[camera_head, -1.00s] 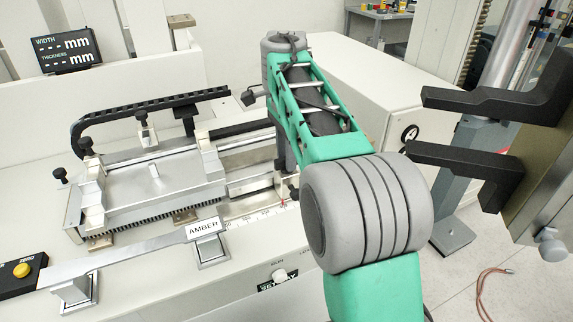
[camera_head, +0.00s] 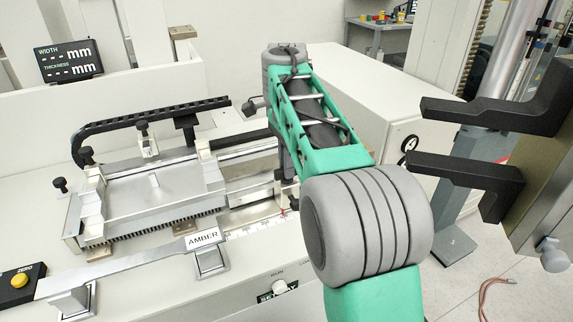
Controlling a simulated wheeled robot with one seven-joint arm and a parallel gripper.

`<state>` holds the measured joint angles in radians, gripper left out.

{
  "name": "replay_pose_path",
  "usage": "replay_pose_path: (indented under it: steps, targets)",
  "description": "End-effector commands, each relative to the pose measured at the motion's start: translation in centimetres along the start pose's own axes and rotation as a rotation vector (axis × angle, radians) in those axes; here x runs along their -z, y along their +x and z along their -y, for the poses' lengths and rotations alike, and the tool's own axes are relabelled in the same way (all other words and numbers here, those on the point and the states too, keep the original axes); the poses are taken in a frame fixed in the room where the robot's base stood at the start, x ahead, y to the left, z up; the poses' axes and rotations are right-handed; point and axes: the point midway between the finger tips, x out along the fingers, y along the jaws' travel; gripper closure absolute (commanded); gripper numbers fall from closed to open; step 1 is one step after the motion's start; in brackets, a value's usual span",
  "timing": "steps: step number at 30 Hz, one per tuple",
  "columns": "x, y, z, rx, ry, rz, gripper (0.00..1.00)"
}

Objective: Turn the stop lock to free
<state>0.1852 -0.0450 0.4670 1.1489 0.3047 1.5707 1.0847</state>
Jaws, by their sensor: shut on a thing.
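My arm, green and grey, crosses the middle of the head view. Its far end bends down behind the green link (camera_head: 315,118) toward the right end of the measuring bed. My gripper's fingers are hidden behind my own arm, so their hold cannot be seen. The right end of the bed, by the scale (camera_head: 248,229) with its red pointer (camera_head: 283,212), is partly covered by my arm. The stop lock cannot be made out clearly, and its setting cannot be read.
A metal specimen labelled AMBER (camera_head: 203,239) rests on two supports at front left, next to a yellow ZERO button (camera_head: 20,281). A black cable chain (camera_head: 150,112) runs behind the bed. Two black machine arms (camera_head: 465,170) jut in from the right. A display (camera_head: 68,61) stands at back left.

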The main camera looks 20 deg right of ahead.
Motion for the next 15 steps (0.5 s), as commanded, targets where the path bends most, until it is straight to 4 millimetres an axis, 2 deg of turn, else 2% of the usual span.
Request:
replay_pose_path:
  steps: [8,15]
  targets:
    - [0.01,0.02,0.0,0.0,-0.019,0.0,1.0]
    - [0.02,0.02,0.01,0.0,-0.121,0.0,1.0]
